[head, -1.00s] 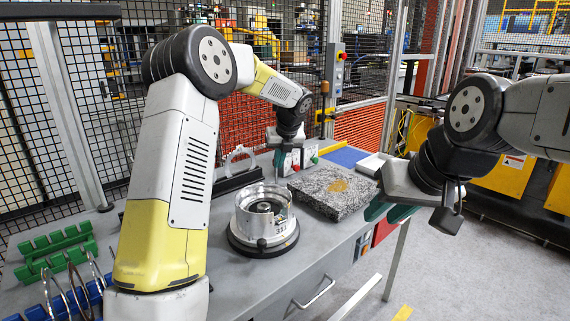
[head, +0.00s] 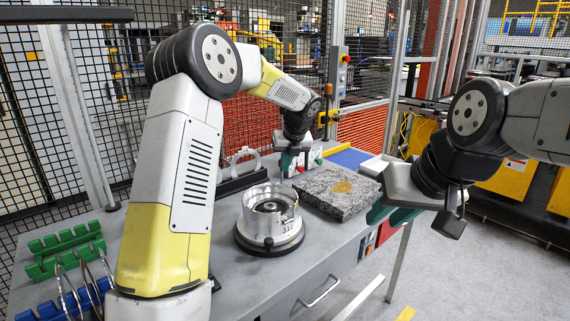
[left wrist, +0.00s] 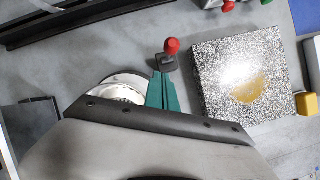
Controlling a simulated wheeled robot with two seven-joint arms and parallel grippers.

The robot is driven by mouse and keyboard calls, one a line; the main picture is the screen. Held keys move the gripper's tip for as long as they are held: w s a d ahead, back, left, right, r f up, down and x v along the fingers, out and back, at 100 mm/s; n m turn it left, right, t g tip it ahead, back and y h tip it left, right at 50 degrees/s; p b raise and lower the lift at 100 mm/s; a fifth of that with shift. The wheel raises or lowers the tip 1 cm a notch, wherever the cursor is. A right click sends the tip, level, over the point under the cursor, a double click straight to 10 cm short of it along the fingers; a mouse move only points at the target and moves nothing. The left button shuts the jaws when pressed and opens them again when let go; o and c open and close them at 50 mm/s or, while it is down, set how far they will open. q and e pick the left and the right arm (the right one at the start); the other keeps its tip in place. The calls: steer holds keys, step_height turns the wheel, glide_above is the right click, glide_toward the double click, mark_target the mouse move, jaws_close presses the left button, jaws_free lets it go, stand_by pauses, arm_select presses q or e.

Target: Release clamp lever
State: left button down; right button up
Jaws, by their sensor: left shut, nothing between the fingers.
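A small lever with a red knob (left wrist: 172,47) on a dark base stands on the grey bench in the left wrist view. My left gripper (left wrist: 162,82) is shut and empty. Its teal fingers lie close beside the lever's base; I cannot tell whether they touch. In the head view my left gripper (head: 291,166) is over the back of the bench, and the lever is not clear there. The round metal clutch housing (head: 269,217) sits on a dark ring in front. My right gripper (head: 388,216) is at the bench's right edge, its teal fingers apart.
A speckled stone block (head: 337,193) with a gold patch lies right of the housing. Green racks (head: 66,247) and a blue rack with metal rings stand at the left. A dark rail (left wrist: 75,25) lies behind. More red and green knobs show at the back.

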arm_select(q)
steer(key=v, duration=1)
steer(key=shift+w+a+r, duration=0.3)
steer(key=shift+w+a, duration=0.05)
steer(key=shift+a, duration=0.05)
steer(key=shift+s, duration=0.1)
steer(key=s+a+r+n+h, duration=0.15)
steer(key=s+a+n, duration=0.25)
steer(key=s+n, duration=0.4)
steer(key=s+a+r+n, duration=0.3)
steer(key=s+n, duration=0.3)
steer(key=s, duration=0.3)
steer(key=s+a+f+n+t+h, duration=0.1)
steer(key=s+f+n, duration=0.2)
steer(key=s+n, duration=0.6)
steer(key=s+a+f+n+h, duration=0.1)
steer(key=s+f+n+h, duration=0.1)
steer(key=s+n, duration=0.6)
steer(key=shift+s+a+f+n+t, duration=0.2)
steer(key=shift+s+f+n+t, duration=0.2)
steer(key=shift+s, duration=0.2)
